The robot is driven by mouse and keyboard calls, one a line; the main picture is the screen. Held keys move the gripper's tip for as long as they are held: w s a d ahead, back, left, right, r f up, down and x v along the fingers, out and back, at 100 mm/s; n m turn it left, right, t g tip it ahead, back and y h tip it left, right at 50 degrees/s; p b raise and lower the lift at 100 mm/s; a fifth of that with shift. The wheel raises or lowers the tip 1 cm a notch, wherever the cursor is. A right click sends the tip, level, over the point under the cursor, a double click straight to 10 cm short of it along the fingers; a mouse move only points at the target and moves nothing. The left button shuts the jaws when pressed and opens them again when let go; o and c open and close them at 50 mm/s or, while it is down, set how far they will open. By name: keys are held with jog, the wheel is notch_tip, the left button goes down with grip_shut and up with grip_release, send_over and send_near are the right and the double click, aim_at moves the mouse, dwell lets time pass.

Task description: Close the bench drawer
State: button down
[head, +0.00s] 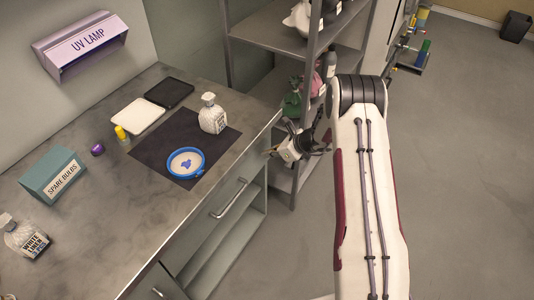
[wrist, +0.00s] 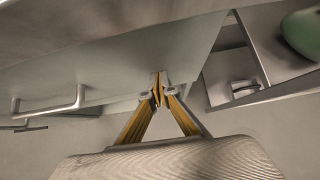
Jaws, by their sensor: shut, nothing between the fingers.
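The bench drawer has a grey-green front (head: 205,225) with a metal bar handle (head: 230,198), just under the worktop edge. In the head view I see no clear gap between drawer front and worktop, and I cannot tell whether it is fully flush. My gripper (head: 272,152) is beside the front's far right end, shut and empty. In the wrist view the drawer front (wrist: 140,62) and its handle (wrist: 50,102) lie left of my gripper (wrist: 160,89). The fingertips are close to the front's right end; contact cannot be told.
The bench top (head: 95,205) holds a dark mat with a white bottle (head: 212,114) and a blue-rimmed dish (head: 186,163). A second handle (head: 158,293) shows at the lower left. A metal shelf rack (head: 312,60) stands close behind my gripper. Open floor lies right.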

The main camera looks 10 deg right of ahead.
jog(key=s+d+f+v, duration=0.1)
jog(key=f+v, duration=0.1)
jog(key=v, duration=1)
jog(key=shift+s+d, duration=0.25)
jog(key=shift+r, duration=0.15)
dwell(0.3)
jog(key=s+a+f+n+g, duration=0.1)
jog(key=s+a+n+g, duration=0.1)
jog(key=s+a+n, duration=0.3)
jog(key=s+a+r+n+h, duration=0.2)
jog(key=s+r+n+h, duration=0.1)
jog(key=s+r+n, duration=0.8)
jog(key=s+a+r+n+t+h, duration=0.1)
jog(key=s+a+r+n+h, duration=0.1)
jog(key=s+r+n, duration=0.9)
jog(key=shift+s+r+h, duration=0.7)
jog(key=shift+s+r, duration=4.45)
jog(key=shift+r, duration=0.55)
